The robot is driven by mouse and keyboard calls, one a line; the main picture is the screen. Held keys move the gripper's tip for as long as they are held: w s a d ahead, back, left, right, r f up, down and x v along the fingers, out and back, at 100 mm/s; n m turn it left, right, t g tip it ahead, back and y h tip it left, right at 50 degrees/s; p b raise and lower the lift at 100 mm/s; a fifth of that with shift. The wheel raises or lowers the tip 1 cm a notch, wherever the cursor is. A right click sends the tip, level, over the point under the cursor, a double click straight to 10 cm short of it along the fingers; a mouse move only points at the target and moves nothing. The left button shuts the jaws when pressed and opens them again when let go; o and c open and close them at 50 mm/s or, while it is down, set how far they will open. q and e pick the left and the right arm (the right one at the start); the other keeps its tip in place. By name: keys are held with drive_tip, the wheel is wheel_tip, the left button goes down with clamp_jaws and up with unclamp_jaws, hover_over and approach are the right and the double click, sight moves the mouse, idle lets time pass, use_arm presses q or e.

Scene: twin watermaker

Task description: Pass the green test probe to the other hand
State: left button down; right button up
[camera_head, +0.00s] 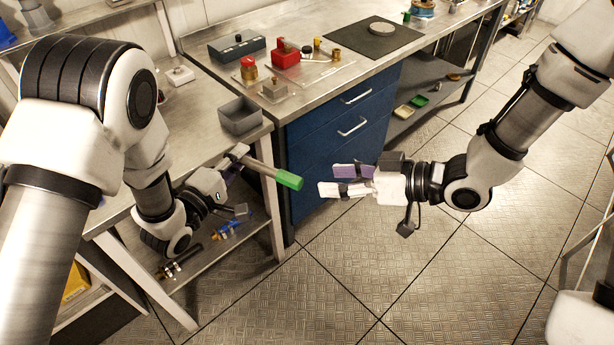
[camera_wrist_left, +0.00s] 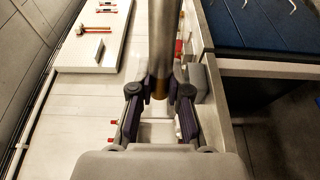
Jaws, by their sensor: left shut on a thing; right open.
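The green test probe has a green cap (camera_head: 289,180) on a grey metal shaft. My left gripper (camera_head: 237,158) is shut on the shaft near its far end, and the capped end points right. In the left wrist view the probe's shaft (camera_wrist_left: 164,40) rises from between the two fingers of my left gripper (camera_wrist_left: 160,92); the green cap is out of that view. My right gripper (camera_head: 345,180) is open and empty. Its fingers point left at the green cap, with a short gap between them and the cap.
A metal workbench (camera_head: 200,105) holds a grey open bin (camera_head: 239,115), a red block (camera_head: 286,55) and a dark box (camera_head: 237,48). A blue drawer cabinet (camera_head: 340,110) stands behind the grippers. The tiled floor below my right arm is clear.

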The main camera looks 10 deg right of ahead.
sight(301, 180)
use_arm(q)
drive_tip(key=shift+a, duration=0.1)
use_arm(e)
drive_tip(key=x, duration=1)
drive_tip(key=shift+s, duration=0.1)
drive_tip(key=shift+r, duration=0.1)
drive_tip(key=shift+d, duration=0.1)
clamp_jaws()
use_arm(q)
drive_tip(key=c, duration=1.1)
unclamp_jaws()
drive_tip(key=shift+o, duration=0.2)
